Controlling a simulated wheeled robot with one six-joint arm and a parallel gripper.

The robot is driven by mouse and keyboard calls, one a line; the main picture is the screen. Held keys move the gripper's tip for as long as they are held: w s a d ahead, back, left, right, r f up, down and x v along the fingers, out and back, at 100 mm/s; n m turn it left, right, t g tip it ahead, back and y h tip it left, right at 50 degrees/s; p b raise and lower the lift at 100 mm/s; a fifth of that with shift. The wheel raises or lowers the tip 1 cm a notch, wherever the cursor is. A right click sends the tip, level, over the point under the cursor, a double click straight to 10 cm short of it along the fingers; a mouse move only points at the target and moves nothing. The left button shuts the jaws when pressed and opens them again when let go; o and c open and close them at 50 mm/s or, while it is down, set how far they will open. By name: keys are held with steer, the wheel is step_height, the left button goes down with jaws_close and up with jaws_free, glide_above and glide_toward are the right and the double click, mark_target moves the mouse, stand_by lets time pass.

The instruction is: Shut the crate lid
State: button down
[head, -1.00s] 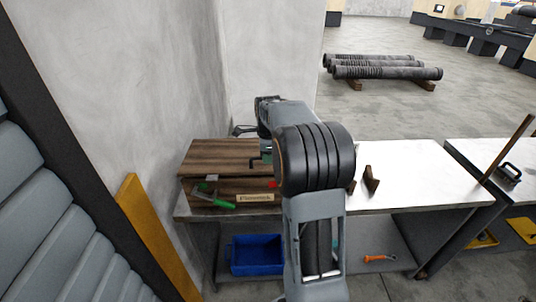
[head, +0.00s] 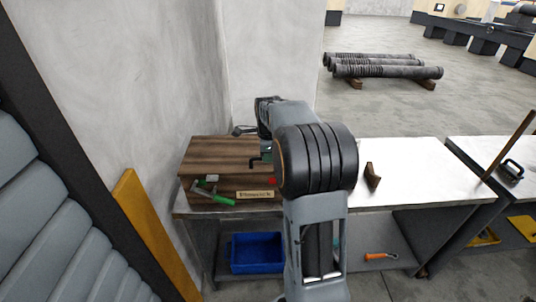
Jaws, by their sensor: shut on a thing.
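The brown wooden crate (head: 235,185) stands at the left end of the white-topped bench, close to the wall. Its plank lid (head: 215,151) lies over the top and looks flat or nearly so. I cannot tell whether a slight gap is left at the front. A pale label plate (head: 255,194) is on the front. My gripper (head: 260,163) points down at the right part of the lid, beside my elbow. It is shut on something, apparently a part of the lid. The fingertips are small and the right end of the crate is hidden behind my arm.
A small brown block (head: 372,176) stands on the bench right of my arm. A blue bin (head: 257,253) and an orange-handled tool (head: 380,256) are on the lower shelf.

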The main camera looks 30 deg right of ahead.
steer(key=c, duration=1.1)
jaws_free()
steer(key=shift+s+a+f, duration=0.1)
steer(key=shift+s+f, duration=0.05)
steer(key=shift+f, duration=0.1)
steer(key=shift+r, duration=0.15)
steer(key=r, duration=0.4)
steer(key=s+r, duration=0.1)
steer(key=r, duration=0.8)
steer(key=shift+s+a+r, duration=0.2)
steer(key=shift+a, duration=0.2)
step_height(320, 180, down, 6)
steer(key=s+a+n, duration=0.2)
steer(key=a+n, duration=0.1)
steer(key=n, duration=0.8)
steer(key=s+a+f+n+t, duration=0.1)
steer(key=s+a+n, duration=0.3)
steer(key=s, duration=0.1)
steer(key=s+a+f+n+t, duration=0.1)
steer(key=s+a+f+n, duration=0.1)
steer(key=s+a+n, duration=0.2)
steer(key=s+a+f+n, duration=0.2)
steer(key=s+a+n, duration=0.2)
steer(key=s, duration=0.3)
steer(key=shift+a+f+n+t+y, duration=0.2)
steer(key=shift+a+n+t+y, duration=0.2)
steer(key=shift+a, duration=0.45)
